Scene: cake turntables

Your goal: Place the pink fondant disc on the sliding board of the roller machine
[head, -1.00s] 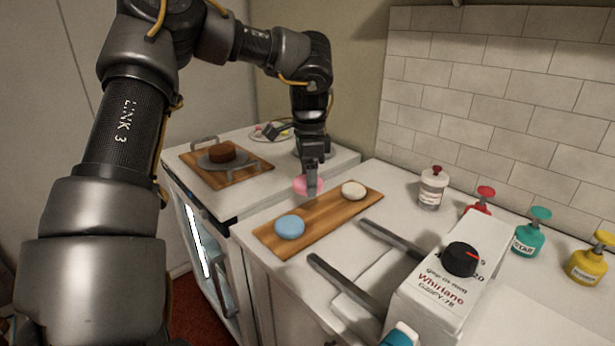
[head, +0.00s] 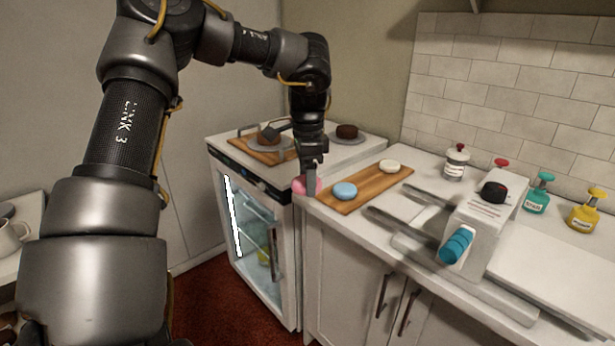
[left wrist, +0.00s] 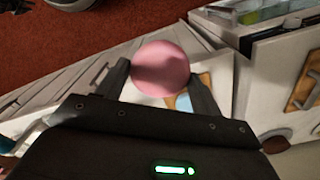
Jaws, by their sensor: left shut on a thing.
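The pink fondant disc (head: 306,186) is held in my left gripper (head: 312,180), in front of the near left end of a wooden board. In the left wrist view the pink disc (left wrist: 160,68) sits between the two fingers of the gripper (left wrist: 160,80), clear of any surface. The roller machine (head: 480,222) stands to the right on the counter, with a black knob on top and a blue handle. My right gripper is not in view.
The wooden board (head: 372,187) bears a blue disc (head: 344,191) and a white disc (head: 390,166). Several bottles, one of them teal (head: 537,200), stand behind the machine. A glass-door fridge (head: 250,225) with cakes on top is at the left. Open floor (head: 225,310) lies before the counter.

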